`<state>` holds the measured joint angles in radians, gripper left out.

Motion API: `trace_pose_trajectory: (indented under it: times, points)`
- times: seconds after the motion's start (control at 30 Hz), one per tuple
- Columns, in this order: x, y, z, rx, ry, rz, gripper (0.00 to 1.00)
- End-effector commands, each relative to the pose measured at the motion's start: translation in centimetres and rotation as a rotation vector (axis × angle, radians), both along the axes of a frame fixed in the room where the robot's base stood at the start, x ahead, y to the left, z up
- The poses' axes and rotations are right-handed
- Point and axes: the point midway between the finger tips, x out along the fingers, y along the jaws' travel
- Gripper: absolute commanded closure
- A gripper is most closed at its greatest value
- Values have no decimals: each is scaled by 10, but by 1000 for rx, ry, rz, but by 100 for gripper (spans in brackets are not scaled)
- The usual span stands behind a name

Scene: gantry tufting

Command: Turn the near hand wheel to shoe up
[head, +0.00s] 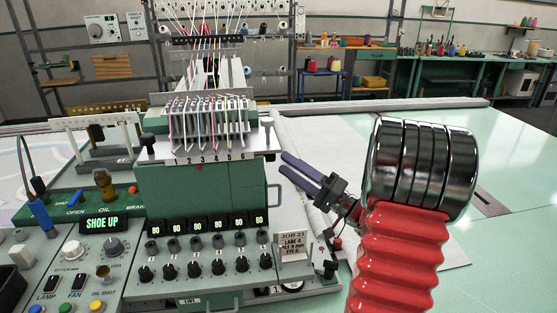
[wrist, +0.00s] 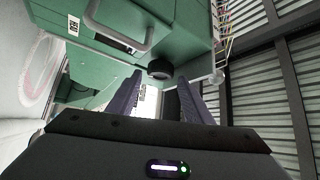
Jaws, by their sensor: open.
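The green tufting head (head: 200,180) stands in the middle of the head view. My gripper (head: 284,162) is open and empty, right of the head, fingers pointing left. In the wrist view a black round wheel (wrist: 160,69) shows beyond and between the fingertips (wrist: 160,80). I cannot tell whether it is the right knob. A small display (head: 101,224) reads SHOE UP.
A handle (wrist: 120,40) stands out from the green housing close to the fingers. Coloured threads (head: 205,115) run over the head. A control panel (head: 210,265) with several knobs lies in front. A job card (head: 292,246) stands below my gripper. The pale green table (head: 510,170) is clear at right.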

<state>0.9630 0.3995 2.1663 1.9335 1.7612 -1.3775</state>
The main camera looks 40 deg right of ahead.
Motion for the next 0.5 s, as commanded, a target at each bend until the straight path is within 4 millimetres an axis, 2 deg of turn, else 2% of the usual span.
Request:
trace_pose_trajectory:
  times: [0.23, 0.5]
  points:
    - [28, 13, 11, -2, -1, 3, 54]
    - [36, 16, 14, 0, 0, 0, 54]
